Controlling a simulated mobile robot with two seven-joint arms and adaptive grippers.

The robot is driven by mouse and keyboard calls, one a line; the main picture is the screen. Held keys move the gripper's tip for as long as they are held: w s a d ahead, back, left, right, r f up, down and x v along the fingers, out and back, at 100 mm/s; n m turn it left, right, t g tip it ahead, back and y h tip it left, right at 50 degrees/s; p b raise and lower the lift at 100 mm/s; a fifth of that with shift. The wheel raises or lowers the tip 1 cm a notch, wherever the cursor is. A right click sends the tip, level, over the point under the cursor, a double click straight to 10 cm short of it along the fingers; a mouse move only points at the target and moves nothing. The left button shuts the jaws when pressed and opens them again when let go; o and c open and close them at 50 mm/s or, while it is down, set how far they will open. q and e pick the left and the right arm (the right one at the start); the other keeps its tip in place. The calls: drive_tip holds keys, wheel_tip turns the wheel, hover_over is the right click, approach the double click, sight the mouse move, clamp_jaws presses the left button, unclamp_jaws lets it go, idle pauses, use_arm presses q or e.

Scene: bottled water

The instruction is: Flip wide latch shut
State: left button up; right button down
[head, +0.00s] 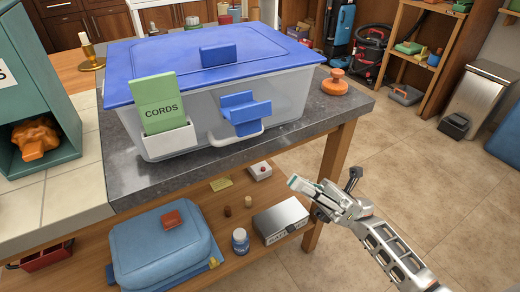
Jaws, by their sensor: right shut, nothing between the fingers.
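A clear storage bin (285,92) with a blue lid (165,62) stands on the dark stone counter. A wide blue latch (246,112) sits on its front wall and sticks outward from it, below the lid's rim. A smaller blue tab (218,54) lies on the lid. A green card reading CORDS (154,103) stands in a white holder on the front, left of the latch. My right gripper (298,186) is shut and empty. It is below and to the right of the latch, in front of the counter and apart from the bin. My left gripper is out of view.
An orange stoppered object (335,82) stands on the stone counter (215,157) right of the bin. The lower shelf holds a blue bag (162,246), a metal box (281,220) and small items. A wooden leg (325,180) stands near my gripper. Floor at right is open.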

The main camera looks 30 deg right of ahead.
sight(244, 136)
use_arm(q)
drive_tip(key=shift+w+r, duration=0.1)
use_arm(e)
drive_tip(key=shift+a+r, duration=0.1)
drive_tip(key=shift+r, duration=0.1)
